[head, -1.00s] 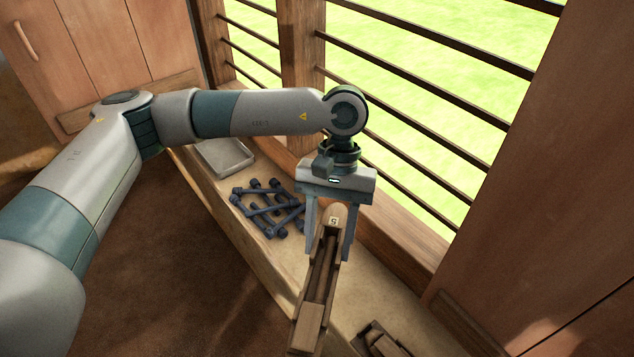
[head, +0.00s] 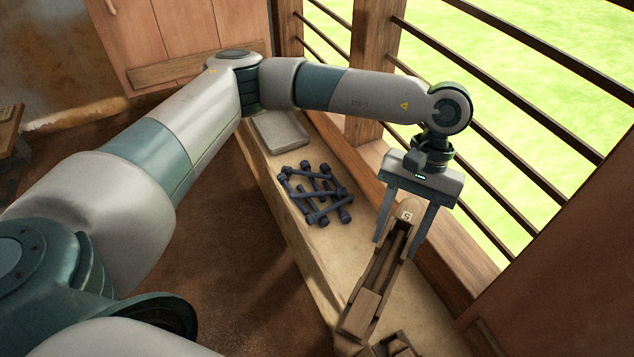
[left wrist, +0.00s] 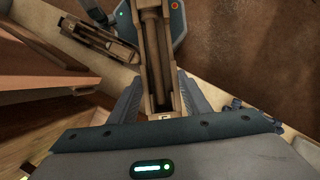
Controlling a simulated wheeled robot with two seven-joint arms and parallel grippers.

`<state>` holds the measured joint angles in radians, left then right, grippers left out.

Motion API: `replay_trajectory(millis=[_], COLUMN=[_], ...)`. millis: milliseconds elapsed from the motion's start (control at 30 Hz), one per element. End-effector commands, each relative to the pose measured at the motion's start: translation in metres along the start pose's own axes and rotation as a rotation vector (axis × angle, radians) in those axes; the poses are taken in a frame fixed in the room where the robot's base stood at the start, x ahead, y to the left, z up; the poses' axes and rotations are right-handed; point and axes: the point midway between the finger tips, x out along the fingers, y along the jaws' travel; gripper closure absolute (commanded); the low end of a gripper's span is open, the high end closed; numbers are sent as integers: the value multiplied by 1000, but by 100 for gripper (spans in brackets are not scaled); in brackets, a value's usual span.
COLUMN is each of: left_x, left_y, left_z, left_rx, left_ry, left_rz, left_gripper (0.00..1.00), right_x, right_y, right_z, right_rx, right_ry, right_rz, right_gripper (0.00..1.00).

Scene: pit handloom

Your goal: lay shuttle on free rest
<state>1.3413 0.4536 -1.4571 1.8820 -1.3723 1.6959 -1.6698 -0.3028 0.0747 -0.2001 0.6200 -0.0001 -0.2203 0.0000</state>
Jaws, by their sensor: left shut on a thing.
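My left gripper (head: 403,240) is shut on a long wooden shuttle (head: 379,282), gripping it near its rounded end, by a small pale label. The shuttle is held above the pale ledge, tilted in the picture, its far end toward the bottom. In the left wrist view the shuttle (left wrist: 153,50) runs up between the fingers (left wrist: 160,95). Another wooden piece (head: 396,346) lies at the bottom edge of the head view, and a similar one (left wrist: 98,38) shows in the wrist view. I cannot tell whether it is a rest or another shuttle.
A pale ledge (head: 285,215) runs below the barred window (head: 500,90). A pile of dark blue bobbins (head: 316,192) and a grey tray (head: 280,133) lie on it, left of the gripper. A wooden panel (head: 575,270) stands at the right.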

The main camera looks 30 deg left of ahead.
Motion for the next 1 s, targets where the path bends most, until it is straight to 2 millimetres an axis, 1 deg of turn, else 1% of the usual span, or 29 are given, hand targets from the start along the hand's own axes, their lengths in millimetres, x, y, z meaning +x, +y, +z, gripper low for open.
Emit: replay_trajectory(millis=[167,567,800,1000], left_x=[20,90,127,153], left_y=[-2,-14,-27,-41], left_z=[1,7,15,23], left_rx=[-70,-389,-601,-773], left_ry=[-5,-8,-9,-10], left_rz=[30,162,250,322], left_gripper=[86,86,86,86], right_x=[0,0,1,1], right_y=[3,8,8,8], right_z=[-1,-1,-1,-2], right_rx=[-1,-3,-3,-3], right_ry=[1,1,2,2], right_rz=[3,8,8,7], right_gripper=[69,69,69,69])
